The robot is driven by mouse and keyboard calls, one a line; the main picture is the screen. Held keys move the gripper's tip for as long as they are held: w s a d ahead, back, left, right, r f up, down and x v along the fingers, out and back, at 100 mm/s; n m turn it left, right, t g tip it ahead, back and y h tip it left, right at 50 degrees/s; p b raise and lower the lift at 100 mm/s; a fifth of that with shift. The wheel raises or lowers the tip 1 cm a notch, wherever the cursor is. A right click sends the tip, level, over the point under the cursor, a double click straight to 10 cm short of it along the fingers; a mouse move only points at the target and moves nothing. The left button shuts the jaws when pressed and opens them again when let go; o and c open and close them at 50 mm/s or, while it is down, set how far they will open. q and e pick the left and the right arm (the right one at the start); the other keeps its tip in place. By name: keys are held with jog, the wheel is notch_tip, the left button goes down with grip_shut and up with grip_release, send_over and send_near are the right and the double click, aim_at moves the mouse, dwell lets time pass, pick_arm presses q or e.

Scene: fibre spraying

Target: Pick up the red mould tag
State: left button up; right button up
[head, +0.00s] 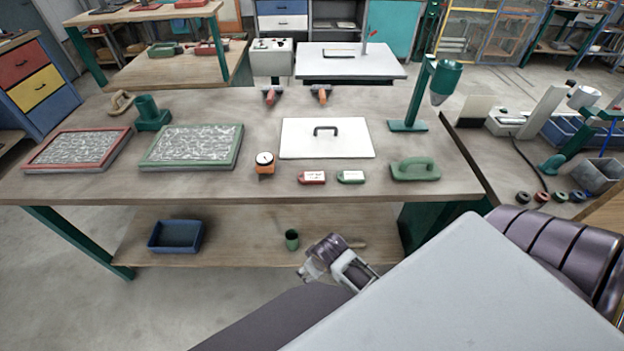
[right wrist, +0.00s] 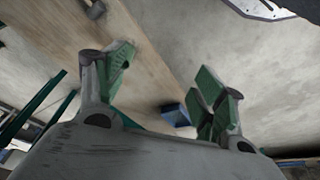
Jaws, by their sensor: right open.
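The red mould tag (head: 311,178) lies flat on the wooden workbench (head: 240,185) near its front edge, with a pale label on top. A green tag (head: 350,177) lies just to its right. My right gripper (head: 325,262) is below and in front of the bench top, well apart from the red tag. In the right wrist view its green-padded fingers (right wrist: 165,78) are spread, with nothing between them. The red tag does not show in the right wrist view. My left gripper is not in view.
A white lidded plate (head: 350,145) lies behind. Framed moulds (head: 233,160) fill the left. The lower shelf holds a blue bin (head: 175,236) and green cup (head: 291,240).

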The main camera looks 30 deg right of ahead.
jog(key=w+a+r+n+t, duration=0.1)
jog(key=w+r+n+t, duration=0.1)
jog(key=w+r+t, duration=0.65)
jog(key=w+r+n+t+b, duration=0.1)
jog(key=w+r+n, duration=0.35)
jog(key=r, duration=0.85)
jog(key=w+a+r+n+t, duration=0.1)
jog(key=w+r+t, duration=0.3)
jog(key=w+r, duration=0.6)
jog(key=a+r+n+t+y, duration=0.3)
jog(key=a+r+n+y, duration=0.65)
jog(key=r+n, duration=0.3)
jog(key=s+a+r+n+g+y, duration=0.2)
jog(key=s+a+n+g+y, duration=0.2)
jog(key=a+n+g+y, duration=0.8)
jog(key=d+f+n+g+h, duration=0.7)
jog(key=d+f+n+h, duration=0.4)
jog(key=f+n, duration=0.25)
jog(key=w+d+h, duration=0.1)
jog(key=d+h, duration=0.9)
jog(key=d, duration=1.4)
jog(key=shift+w+d+f+g+h, duration=0.15)
jog(key=shift+w+d+g+h, duration=0.1)
jog(key=shift+w+g+h, duration=0.1)
